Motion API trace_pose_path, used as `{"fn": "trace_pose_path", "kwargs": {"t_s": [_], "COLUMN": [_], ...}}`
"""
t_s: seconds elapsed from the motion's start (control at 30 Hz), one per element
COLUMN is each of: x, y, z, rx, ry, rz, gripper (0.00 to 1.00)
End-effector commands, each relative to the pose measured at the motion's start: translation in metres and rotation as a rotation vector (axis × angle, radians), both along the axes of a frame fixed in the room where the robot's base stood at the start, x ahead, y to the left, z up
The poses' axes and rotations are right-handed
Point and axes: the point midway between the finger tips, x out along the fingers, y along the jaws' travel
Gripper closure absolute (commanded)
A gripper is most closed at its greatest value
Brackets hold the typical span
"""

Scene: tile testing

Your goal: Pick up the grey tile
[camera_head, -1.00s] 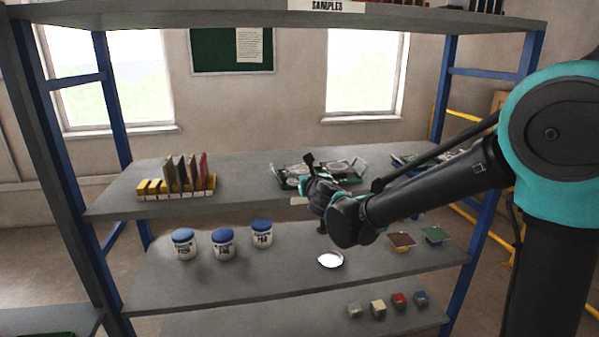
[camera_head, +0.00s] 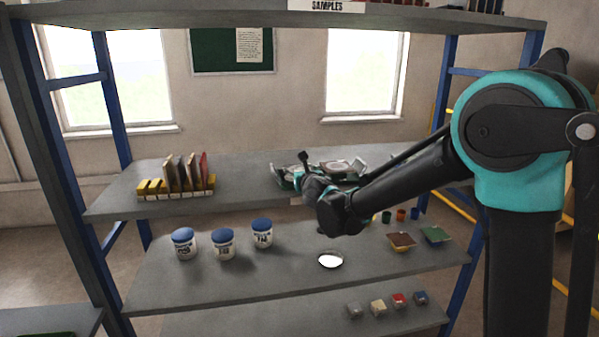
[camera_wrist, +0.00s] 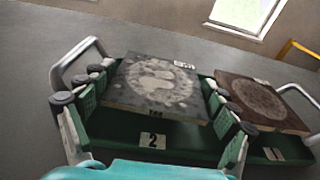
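The grey tile (camera_wrist: 155,88), with a pale mottled round patch, lies in a green holder (camera_wrist: 185,152) marked 2, in the wrist view. My gripper (camera_wrist: 160,74) is open, with one jointed finger along the left side of the tile and the other along its right side. I cannot tell whether the fingers touch the tile. A brown tile (camera_wrist: 262,100) with a round patch sits just to the right. In the head view my gripper (camera_head: 308,176) is at the holder on the middle shelf and hides part of it.
Pale curved handles (camera_wrist: 75,62) stand at the holder's ends. On the middle shelf (camera_head: 245,172), a yellow rack (camera_head: 177,191) of upright plates stands left. Blue-lidded jars (camera_head: 222,244), a white dish (camera_head: 330,259) and brown and green samples (camera_head: 402,240) are on the shelf below.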

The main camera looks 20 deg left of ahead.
Motion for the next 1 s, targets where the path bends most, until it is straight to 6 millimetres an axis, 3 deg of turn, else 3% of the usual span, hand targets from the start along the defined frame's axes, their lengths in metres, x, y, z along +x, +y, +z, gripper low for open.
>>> {"fn": "trace_pose_path", "kwargs": {"t_s": [0.03,0.2,0.63,0.77,1.0], "x": [0.000,0.000,0.000,0.000,-0.001], "y": [0.000,0.000,0.000,0.000,-0.001], "z": [0.000,0.000,0.011,0.031,0.095], "rx": [0.000,0.000,0.000,0.000,0.000], "ry": [0.000,0.000,0.000,0.000,0.000], "rz": [0.000,0.000,0.000,0.000,0.000], "gripper": [0.31,0.49,0.49,0.49,0.49]}}
